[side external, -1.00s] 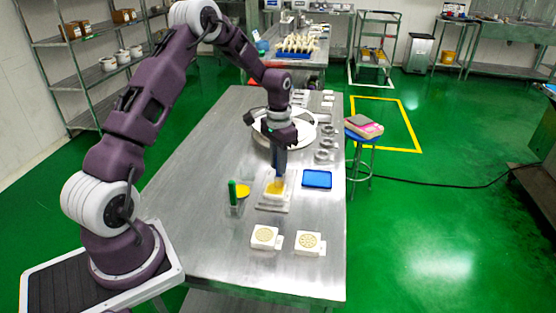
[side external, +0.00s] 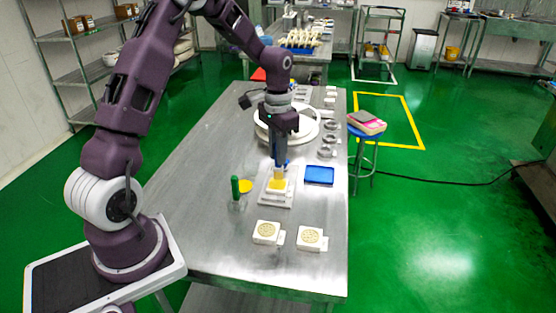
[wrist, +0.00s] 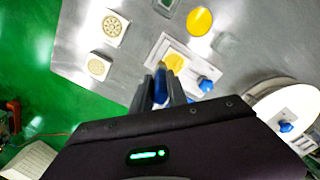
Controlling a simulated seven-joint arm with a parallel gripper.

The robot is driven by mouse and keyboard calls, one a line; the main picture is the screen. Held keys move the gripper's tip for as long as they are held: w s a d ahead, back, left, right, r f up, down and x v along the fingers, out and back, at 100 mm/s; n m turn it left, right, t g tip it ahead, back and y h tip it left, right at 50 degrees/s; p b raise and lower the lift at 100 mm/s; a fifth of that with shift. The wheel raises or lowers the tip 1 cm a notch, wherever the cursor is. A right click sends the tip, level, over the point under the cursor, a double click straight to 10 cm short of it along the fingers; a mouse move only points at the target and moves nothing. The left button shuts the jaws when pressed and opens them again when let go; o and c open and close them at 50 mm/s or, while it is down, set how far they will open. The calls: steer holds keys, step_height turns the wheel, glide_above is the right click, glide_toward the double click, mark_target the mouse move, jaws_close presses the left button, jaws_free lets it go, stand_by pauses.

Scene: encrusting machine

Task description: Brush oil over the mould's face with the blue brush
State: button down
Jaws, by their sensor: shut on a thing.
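My gripper (side external: 280,160) points down over the middle of the table, shut on the blue brush. The brush's blue handle shows between the fingers in the wrist view (wrist: 160,85). Below it a yellow patch (side external: 278,184) lies at a white, stepped block on a pale tray (side external: 268,202); it also shows as a yellow face in the wrist view (wrist: 175,62). I cannot tell whether the bristles touch it. Two white moulds with round patterned faces, one on the left (side external: 267,232) and one on the right (side external: 311,238), lie nearer the camera, apart from the brush.
A large round white pan (side external: 308,128) stands behind my gripper. The table's left front is clear.

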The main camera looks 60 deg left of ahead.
steer(key=shift+r, duration=1.5)
